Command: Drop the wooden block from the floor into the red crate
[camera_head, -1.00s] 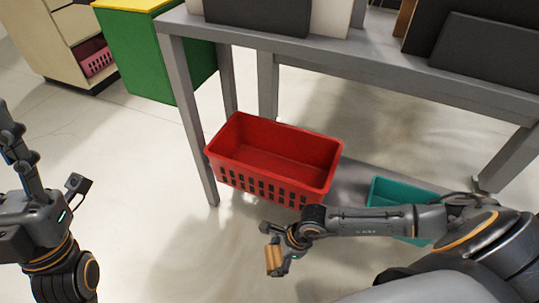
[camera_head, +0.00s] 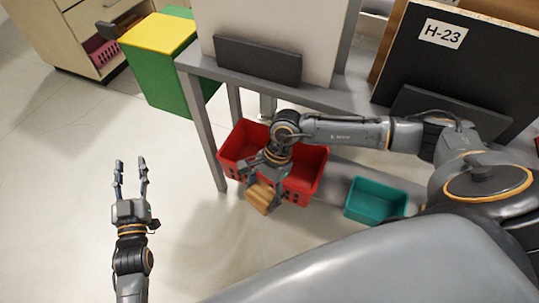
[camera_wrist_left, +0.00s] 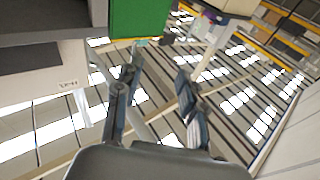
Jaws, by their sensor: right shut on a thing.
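The wooden block (camera_head: 261,198) is held by my right gripper (camera_head: 266,184), which is shut on it. The block is tilted and shows in front of the red crate (camera_head: 305,178) in the head view. The crate is on the lower level of the grey table, and my right arm and gripper hide part of its front and inside. I cannot tell the exact height of the block. My left gripper (camera_head: 131,176) is open and empty to the left of the crate. Its two spread fingers also show in the left wrist view (camera_wrist_left: 155,105).
A teal bin (camera_head: 375,201) sits right of the red crate. The grey table's leg (camera_head: 203,135) stands just left of the crate. A green box with a yellow top (camera_head: 158,33) is at the back left. The floor between my arms is clear.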

